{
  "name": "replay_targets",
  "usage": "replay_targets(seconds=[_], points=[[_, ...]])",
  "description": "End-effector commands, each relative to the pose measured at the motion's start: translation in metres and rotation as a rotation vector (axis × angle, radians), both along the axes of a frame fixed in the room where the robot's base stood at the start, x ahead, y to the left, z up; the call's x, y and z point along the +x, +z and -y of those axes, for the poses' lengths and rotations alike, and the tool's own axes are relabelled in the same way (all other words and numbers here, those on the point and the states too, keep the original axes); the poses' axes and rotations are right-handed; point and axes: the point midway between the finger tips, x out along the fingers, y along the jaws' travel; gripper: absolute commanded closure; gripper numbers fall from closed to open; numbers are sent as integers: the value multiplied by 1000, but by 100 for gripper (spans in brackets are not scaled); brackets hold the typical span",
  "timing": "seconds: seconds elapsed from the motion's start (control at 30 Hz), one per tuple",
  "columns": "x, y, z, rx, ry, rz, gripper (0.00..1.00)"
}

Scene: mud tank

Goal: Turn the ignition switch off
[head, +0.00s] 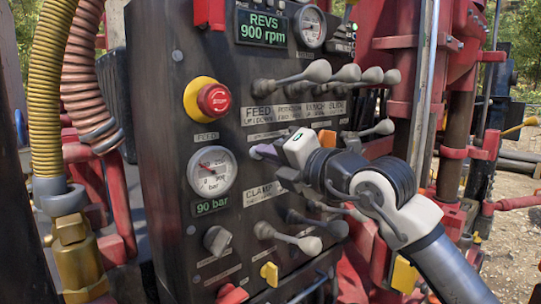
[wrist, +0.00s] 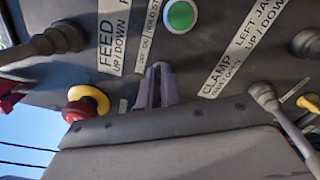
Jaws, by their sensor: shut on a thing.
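My gripper (head: 256,152) is in front of the dark control panel, to the right of the FEED gauge and below the levers. Its two purple-grey fingers are close together in the wrist view (wrist: 157,68). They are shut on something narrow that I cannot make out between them. I cannot tell for certain which control is the ignition switch. A grey rotary knob (head: 217,240) sits low on the panel, below the gauge. A yellow tab-shaped control (head: 270,273) is to its lower right. My gripper is above both and apart from them.
A red emergency stop (head: 214,99) on a yellow collar is at upper left, with a pressure gauge (head: 212,171) below it. Grey-knobbed levers (head: 318,71) stick out above and below my gripper. A green button (wrist: 181,16) is close to the fingers. Hoses (head: 50,90) stand left.

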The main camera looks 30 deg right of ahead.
Motion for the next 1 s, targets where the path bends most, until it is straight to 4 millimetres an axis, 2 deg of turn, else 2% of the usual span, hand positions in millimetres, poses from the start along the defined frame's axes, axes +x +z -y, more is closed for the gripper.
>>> replay_targets(seconds=[0.37, 1.0], points=[[0, -4, -1, -149, 1, 23, 100], [0, 0, -4, -726, 1, 103, 100]])
